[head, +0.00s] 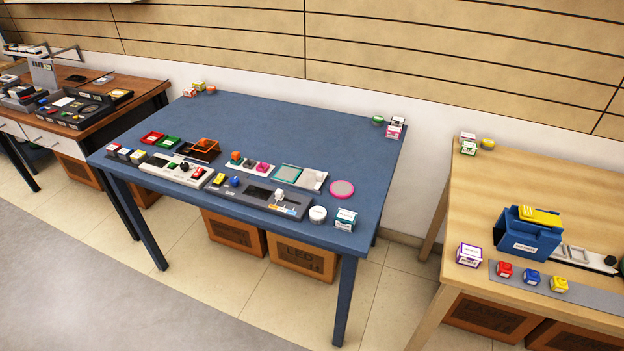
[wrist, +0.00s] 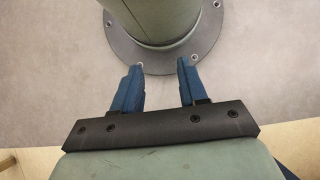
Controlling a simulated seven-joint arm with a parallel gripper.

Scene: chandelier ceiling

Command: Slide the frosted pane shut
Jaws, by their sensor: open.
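What looks like the frosted pane (head: 288,174) is a pale, translucent panel with a teal edge. It lies on a light grey base (head: 314,181) toward the right of the blue table, in the head view. It covers the left part of that base, and the right part shows uncovered. The details are too small to tell more. My gripper (wrist: 158,68) shows only in the wrist view. Its two blue fingers are apart with nothing between them, over bare floor beside my own base. It is well away from the pane, which the wrist view does not show.
On the blue table (head: 290,124), a dark panel with a white knob (head: 278,195) lies in front of the pane. The table's back half is mostly clear. A wooden table (head: 490,205) stands right.

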